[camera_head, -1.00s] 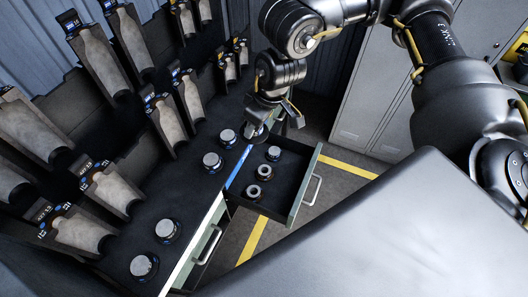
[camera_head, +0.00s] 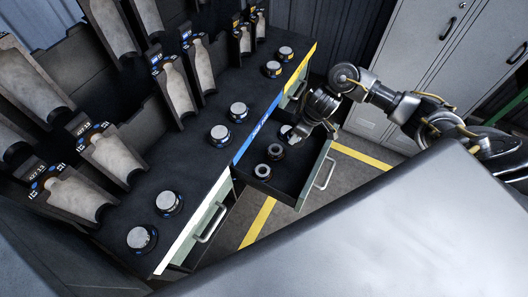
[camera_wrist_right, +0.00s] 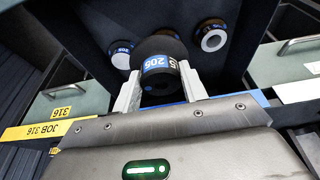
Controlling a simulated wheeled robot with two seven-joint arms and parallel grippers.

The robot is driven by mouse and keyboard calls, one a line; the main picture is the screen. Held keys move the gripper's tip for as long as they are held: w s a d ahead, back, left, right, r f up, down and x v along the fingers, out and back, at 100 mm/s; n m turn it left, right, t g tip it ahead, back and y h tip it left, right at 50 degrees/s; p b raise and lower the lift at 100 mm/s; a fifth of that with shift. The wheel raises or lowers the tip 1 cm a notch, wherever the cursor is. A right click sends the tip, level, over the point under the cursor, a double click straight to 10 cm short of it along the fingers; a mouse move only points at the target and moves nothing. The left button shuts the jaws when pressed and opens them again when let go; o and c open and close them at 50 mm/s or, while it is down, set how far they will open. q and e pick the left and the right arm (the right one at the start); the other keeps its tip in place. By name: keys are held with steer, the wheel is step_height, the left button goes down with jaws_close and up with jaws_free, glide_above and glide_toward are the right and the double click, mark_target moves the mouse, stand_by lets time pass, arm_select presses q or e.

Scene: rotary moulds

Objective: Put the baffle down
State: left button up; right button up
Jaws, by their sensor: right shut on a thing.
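The baffle (camera_wrist_right: 160,62) is a dark round piece with a blue band marked 205. In the right wrist view it sits between the two pale fingers of my right gripper (camera_wrist_right: 160,92), which is shut on it. In the head view my right gripper (camera_head: 296,143) is low over the far end of the open drawer (camera_head: 303,176). The gripper largely hides the baffle there, and I cannot tell whether it touches the drawer floor. My left gripper is not in view.
Two ring-shaped pieces (camera_head: 275,151) (camera_head: 262,171) stand in the drawer near the gripper. A silver-topped piece (camera_head: 287,131) is partly hidden beside it. Several round pieces (camera_head: 238,112) stand on the dark bench, with mould halves (camera_head: 178,88) behind. The drawer's front half is clear.

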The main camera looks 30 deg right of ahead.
steer(key=s+d+f, duration=0.2)
steer(key=d+f, duration=0.1)
steer(key=b, duration=0.3)
glide_above(298, 158)
steer(key=s, duration=0.1)
steer(key=shift+d+f, duration=0.2)
steer(key=shift+f, duration=2.25)
steer(key=shift+d+f, duration=0.15)
steer(key=shift+f, duration=2.25)
steer(key=shift+f, duration=0.2)
steer(key=o, duration=1.1)
steer(key=shift+o, duration=0.3)
steer(key=shift+s, duration=0.1)
steer(key=p+v, duration=0.2)
steer(key=v, duration=1)
steer(key=shift+r+p, duration=0.2)
steer(key=shift+p, duration=0.2)
